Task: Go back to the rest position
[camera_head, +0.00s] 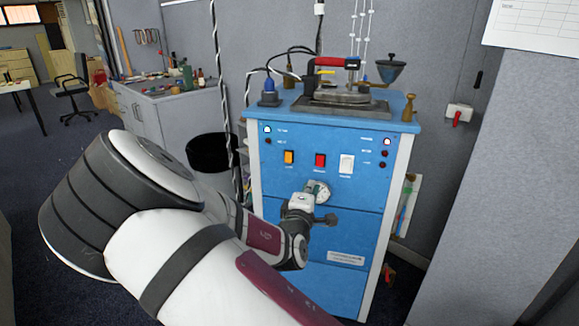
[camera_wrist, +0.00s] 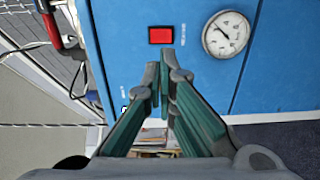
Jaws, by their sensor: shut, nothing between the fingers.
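My arm reaches from the lower left of the head view toward the front of a blue steam unit (camera_head: 283,230). In the wrist view my gripper (camera_wrist: 160,74) has its fingertips together with nothing between them. The tips appear just below a red switch (camera_wrist: 161,35); whether they touch the panel I cannot tell. The round gauge (camera_wrist: 226,34) is to their right. In the head view the red switch (camera_head: 320,161) and the gauge (camera_head: 318,191), partly covered by my wrist, also show. The fingers are not clear there.
An orange switch (camera_head: 289,157) and a white switch (camera_head: 346,164) flank the red one. A black bin (camera_head: 210,152) stands left of the unit. A grey wall (camera_head: 500,190) is at right.

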